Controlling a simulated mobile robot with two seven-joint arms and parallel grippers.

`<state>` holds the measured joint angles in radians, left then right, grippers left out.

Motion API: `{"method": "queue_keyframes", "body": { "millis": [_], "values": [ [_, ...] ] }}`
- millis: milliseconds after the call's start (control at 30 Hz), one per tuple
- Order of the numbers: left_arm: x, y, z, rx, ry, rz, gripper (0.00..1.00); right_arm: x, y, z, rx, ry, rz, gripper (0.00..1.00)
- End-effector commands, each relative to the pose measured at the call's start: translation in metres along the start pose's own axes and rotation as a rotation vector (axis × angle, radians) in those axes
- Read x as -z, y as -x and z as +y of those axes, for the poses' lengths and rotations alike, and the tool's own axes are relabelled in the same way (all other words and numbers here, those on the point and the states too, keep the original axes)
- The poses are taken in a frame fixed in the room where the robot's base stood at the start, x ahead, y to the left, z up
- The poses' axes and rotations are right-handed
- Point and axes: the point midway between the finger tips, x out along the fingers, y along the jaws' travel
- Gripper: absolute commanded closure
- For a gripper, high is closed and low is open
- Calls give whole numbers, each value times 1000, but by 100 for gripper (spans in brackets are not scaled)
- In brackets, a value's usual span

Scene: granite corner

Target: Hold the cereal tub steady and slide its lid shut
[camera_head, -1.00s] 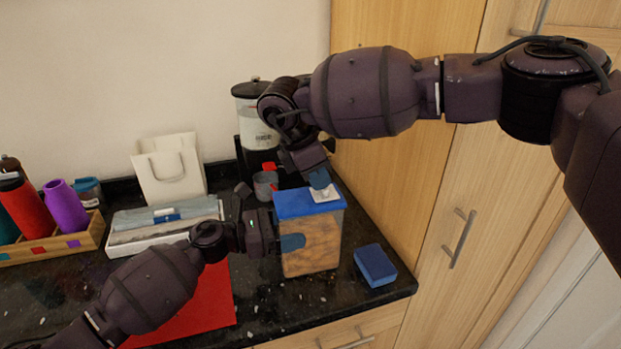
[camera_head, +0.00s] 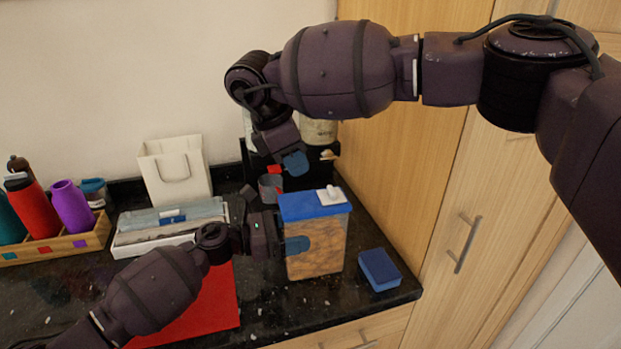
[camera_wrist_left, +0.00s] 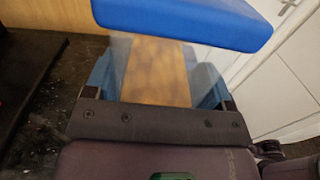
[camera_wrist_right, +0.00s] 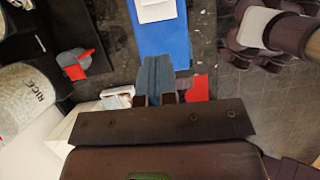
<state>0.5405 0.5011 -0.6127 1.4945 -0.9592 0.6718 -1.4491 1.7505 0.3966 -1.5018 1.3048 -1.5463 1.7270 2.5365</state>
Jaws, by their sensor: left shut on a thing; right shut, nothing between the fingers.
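The cereal tub (camera_head: 318,255) stands upright near the counter's right side, clear-walled with brown cereal inside. Its blue lid (camera_head: 297,208) lies across the top, with a white raised piece (camera_head: 331,196) at the right end. The lid also shows in the left wrist view (camera_wrist_left: 185,20) and the right wrist view (camera_wrist_right: 163,35). My left gripper (camera_head: 296,245) is shut on the tub, its blue fingers on either side of the body. My right gripper (camera_head: 295,163) is shut and empty, apart from the lid, above and behind its left end.
A blue block (camera_head: 378,268) lies right of the tub near the front edge. A grey cup (camera_head: 270,186) and dispensers (camera_head: 319,132) stand behind. A red mat (camera_head: 205,305), a flat box (camera_head: 165,230) and a bottle crate (camera_head: 60,246) lie left. A wooden cabinet closes the right.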

Motion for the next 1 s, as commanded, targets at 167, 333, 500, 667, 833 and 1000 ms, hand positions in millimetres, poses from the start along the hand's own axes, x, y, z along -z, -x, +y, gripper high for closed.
{"method": "queue_keyframes", "body": {
  "millis": [167, 333, 500, 667, 833, 1000],
  "values": [
    [0, 0, 0, 1, 0, 0, 63, 0, 30, 0, -2, 0, 0, 100],
    [0, 0, 0, 1, 0, 0, 63, 0, 44, 0, 0, -2, -1, 100],
    [0, 0, 0, 1, 0, 0, 63, 0, 49, 0, 0, -1, 0, 100],
    [0, 0, 0, 1, 0, 0, 63, 0, 49, 0, 0, -1, 0, 100],
    [0, 0, 0, 1, 0, 0, 2, 0, 49, 0, 0, 0, 0, 100],
    [0, 0, 0, 1, 0, 0, 0, 0, 49, 0, 0, 0, 0, 100]
  ]
}}
